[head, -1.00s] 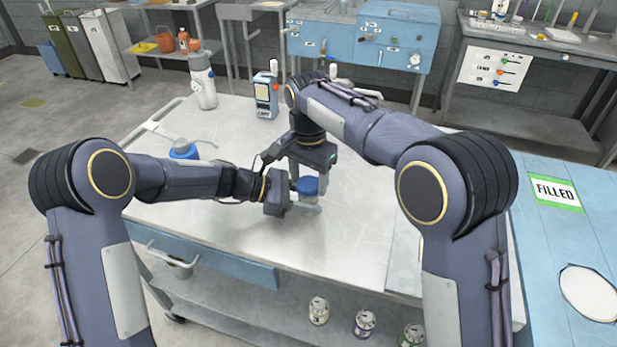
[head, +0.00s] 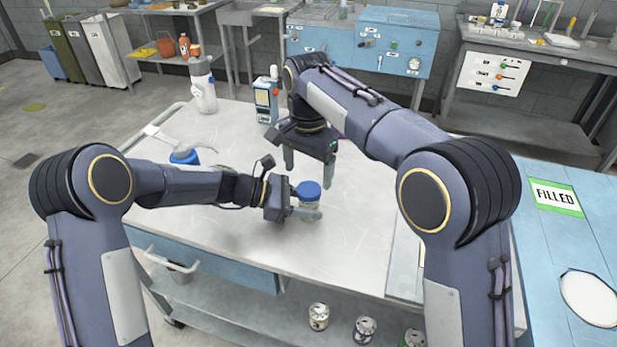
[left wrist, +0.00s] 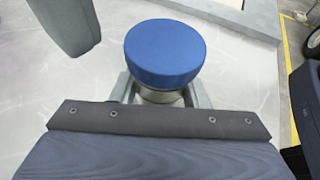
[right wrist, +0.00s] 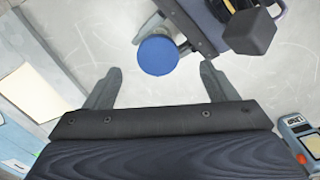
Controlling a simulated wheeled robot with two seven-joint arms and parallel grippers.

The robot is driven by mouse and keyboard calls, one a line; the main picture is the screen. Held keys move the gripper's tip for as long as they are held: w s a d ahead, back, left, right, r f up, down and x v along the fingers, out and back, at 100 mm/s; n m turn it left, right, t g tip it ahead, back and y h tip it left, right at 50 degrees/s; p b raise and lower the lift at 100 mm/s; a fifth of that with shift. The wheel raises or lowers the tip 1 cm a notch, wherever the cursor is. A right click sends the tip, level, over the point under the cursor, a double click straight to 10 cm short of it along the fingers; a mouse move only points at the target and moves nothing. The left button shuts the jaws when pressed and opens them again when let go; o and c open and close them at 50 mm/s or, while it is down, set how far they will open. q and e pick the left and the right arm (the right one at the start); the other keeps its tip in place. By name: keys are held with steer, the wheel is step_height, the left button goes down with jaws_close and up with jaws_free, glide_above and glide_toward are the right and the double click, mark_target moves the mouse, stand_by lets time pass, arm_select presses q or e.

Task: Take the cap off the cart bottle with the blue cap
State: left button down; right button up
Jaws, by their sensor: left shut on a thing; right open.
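The cart bottle (head: 309,203) is upright over the pale cart top (head: 240,215), with its blue cap (head: 309,189) on. My left gripper (head: 314,213) is shut on the bottle's body below the cap; the left wrist view shows fingers on both sides of the bottle (left wrist: 160,96). I cannot tell whether its base touches the cart. My right gripper (head: 308,172) is open and empty, pointing down, above and behind the cap and apart from it. In the right wrist view the blue cap (right wrist: 158,55) appears between and beyond the open fingertips (right wrist: 160,70).
A blue-and-white device (head: 265,102) and a white bottle (head: 203,88) stand at the cart's back. Several jars (head: 318,316) sit on the lower shelf. A blue table with a FILLED label (head: 556,197) is at right.

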mark_target(309, 189)
step_height(309, 189, up, 3)
steer(key=m, duration=0.3)
steer(key=shift+f+m, duration=0.15)
steer(key=shift+m, duration=0.25)
steer(key=shift+c, duration=0.3)
steer(key=shift+r+m, duration=0.3)
steer(key=shift+m, duration=0.2)
steer(key=shift+s+f+m, duration=0.1)
steer(key=shift+m, duration=0.2)
arm_select(q)
steer(key=shift+w, duration=0.1)
arm_select(e)
step_height(309, 189, down, 8)
steer(key=shift+d+r, duration=0.1)
steer(key=shift+r, duration=0.15)
steer(key=shift+c, duration=0.4)
